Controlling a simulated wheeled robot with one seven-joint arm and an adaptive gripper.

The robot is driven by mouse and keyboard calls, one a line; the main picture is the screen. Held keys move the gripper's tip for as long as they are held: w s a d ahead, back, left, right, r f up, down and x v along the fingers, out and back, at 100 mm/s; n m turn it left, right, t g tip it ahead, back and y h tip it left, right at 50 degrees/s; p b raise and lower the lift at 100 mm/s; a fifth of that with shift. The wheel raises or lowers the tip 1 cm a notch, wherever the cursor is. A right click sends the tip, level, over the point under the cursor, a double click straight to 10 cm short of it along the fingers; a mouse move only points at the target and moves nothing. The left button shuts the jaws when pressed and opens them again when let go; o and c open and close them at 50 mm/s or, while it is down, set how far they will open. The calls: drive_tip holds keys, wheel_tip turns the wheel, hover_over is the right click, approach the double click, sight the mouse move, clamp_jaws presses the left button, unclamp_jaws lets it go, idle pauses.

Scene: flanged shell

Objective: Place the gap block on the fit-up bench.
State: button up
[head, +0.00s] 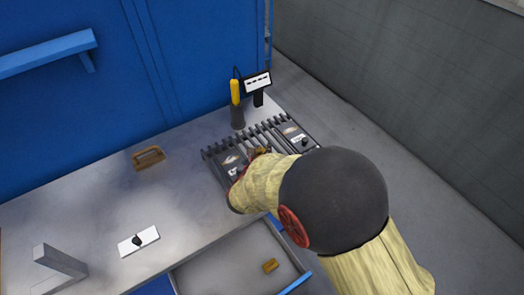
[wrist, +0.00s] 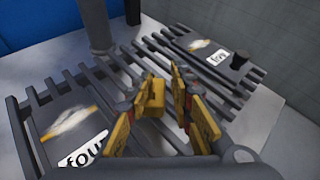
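My gripper (wrist: 165,98) points down at a slatted grate (wrist: 110,72) on the bench (head: 85,200). Its yellow fingers are a little apart, with their tips close together. A yellow block-like piece (wrist: 151,98) shows at the left fingertip; I cannot tell whether it is the gap block, held or not, or part of the finger. In the head view my arm hides most of the gripper. A small brown block (head: 270,265) lies in the open tray below the bench's front edge. A brown piece with an opening (head: 148,157) lies on the bench top.
Two dark labelled plates lie on the grate, one left (wrist: 65,122) and one right (wrist: 205,50) with a black knob. A yellow-handled tool (head: 236,100) and a small display (head: 257,84) stand behind. A white plate (head: 138,241) and grey bracket (head: 60,262) are left. The bench middle is clear.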

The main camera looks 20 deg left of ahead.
drive_tip(key=shift+o, duration=0.6)
drive_tip(key=shift+s+r, duration=0.25)
drive_tip(key=a+p+v, duration=0.1)
drive_tip(key=p+v, duration=0.2)
drive_tip(key=v, duration=0.8)
drive_tip(key=shift+s+d, duration=0.2)
drive_tip(key=shift+d, duration=0.3)
drive_tip(key=shift+r, duration=0.1)
